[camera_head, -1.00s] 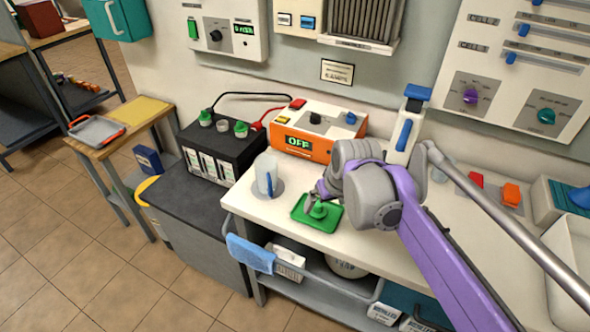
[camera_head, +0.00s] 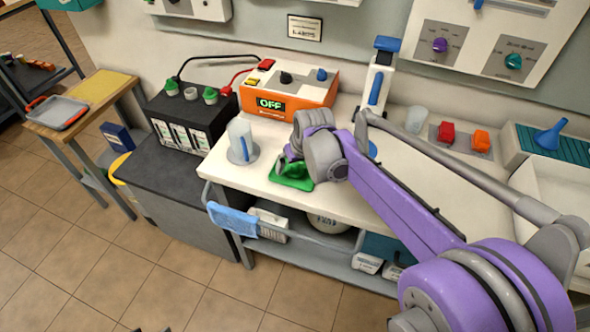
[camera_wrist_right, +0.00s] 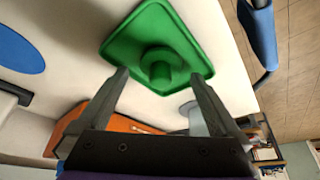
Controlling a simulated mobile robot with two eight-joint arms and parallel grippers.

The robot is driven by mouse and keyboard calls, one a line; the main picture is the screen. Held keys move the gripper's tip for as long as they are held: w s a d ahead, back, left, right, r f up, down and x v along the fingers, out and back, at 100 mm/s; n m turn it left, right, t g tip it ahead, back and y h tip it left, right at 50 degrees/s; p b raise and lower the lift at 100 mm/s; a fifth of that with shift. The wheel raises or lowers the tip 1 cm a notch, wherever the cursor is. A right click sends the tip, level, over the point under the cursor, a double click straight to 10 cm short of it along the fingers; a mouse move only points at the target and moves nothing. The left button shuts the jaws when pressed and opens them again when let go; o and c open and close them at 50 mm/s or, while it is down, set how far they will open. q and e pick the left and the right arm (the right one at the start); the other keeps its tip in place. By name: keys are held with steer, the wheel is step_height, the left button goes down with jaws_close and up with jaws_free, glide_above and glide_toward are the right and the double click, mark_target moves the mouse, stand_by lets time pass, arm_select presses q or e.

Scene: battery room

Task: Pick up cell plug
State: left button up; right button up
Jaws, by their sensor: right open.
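The green cell plug (camera_wrist_right: 162,68) stands in a small green tray (camera_wrist_right: 180,32) on the white bench. In the head view the tray (camera_head: 290,183) lies near the bench's front edge, and my gripper covers much of the plug. My right gripper (camera_wrist_right: 160,82) is open and empty. Its two fingers point toward the tray, one to each side of the plug in the wrist picture. I cannot tell how much of a gap is left. In the head view the right gripper (camera_head: 287,163) is right above the tray. My left gripper is not in view.
A clear jug (camera_head: 239,140) stands left of the tray. Behind are an orange charger (camera_head: 290,92) reading OFF and a black battery (camera_head: 165,105) with green caps. A white-and-blue device (camera_head: 377,80) stands behind my arm. A blue cloth (camera_head: 231,219) hangs on the front rail.

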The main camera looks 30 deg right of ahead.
steer(key=shift+w+f, duration=0.1)
steer(key=shift+f, duration=0.05)
steer(key=c, duration=1.4)
